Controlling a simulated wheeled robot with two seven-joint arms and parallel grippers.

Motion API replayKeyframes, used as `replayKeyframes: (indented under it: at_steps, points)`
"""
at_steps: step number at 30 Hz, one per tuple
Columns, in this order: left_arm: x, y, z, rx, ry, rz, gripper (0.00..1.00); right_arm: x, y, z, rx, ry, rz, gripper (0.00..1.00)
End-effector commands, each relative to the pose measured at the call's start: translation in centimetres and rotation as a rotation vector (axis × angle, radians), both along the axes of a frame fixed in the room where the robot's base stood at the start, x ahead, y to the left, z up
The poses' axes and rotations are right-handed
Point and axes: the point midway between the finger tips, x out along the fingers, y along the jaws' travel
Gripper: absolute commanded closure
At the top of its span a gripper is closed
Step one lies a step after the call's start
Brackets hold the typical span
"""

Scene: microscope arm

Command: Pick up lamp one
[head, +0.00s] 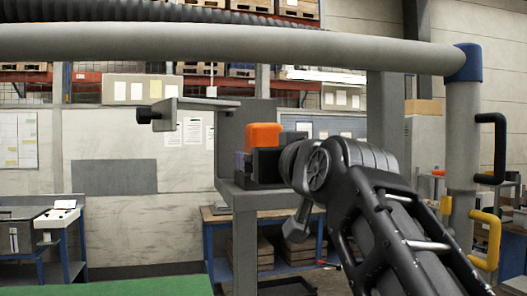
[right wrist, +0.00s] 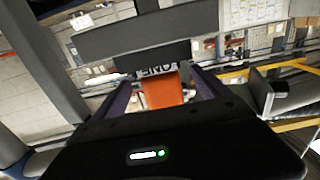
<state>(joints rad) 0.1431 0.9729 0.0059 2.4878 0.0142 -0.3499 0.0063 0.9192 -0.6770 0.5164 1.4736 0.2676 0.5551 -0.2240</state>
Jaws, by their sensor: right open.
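Lamp one is an orange block (head: 263,136) at the grey stand in the head view. In the right wrist view the orange block (right wrist: 161,92) carries a white label reading ONE, seen upside down. My right gripper (right wrist: 162,77) is open, with its purple fingers on either side of the orange block. I cannot tell whether the fingers touch the block. My left gripper is not in view.
The grey stand (head: 227,135) has an upright plate and a shelf arm (head: 195,103) reaching left. A thick grey tube (head: 230,42) crosses above, joining a post with black and yellow handles at right. A green surface (head: 150,287) lies at the lower left.

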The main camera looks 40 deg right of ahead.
Motion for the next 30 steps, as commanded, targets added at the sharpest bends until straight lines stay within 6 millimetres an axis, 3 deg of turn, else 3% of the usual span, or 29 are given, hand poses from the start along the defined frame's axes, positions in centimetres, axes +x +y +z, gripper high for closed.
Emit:
replayKeyframes:
  at_steps: [5,10,28,30]
  points:
    - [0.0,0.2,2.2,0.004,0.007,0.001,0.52,2.5,-1.0,0.7,0.004,0.004,-0.001,0.15]
    - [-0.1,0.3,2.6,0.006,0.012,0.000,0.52,4.2,-1.5,0.3,0.002,0.003,0.000,0.15]
    - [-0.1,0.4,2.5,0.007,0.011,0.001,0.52,4.3,-1.5,0.2,0.000,0.001,0.000,0.15]
    - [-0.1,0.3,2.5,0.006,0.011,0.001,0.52,4.3,-1.5,0.2,0.000,0.001,0.000,0.19]
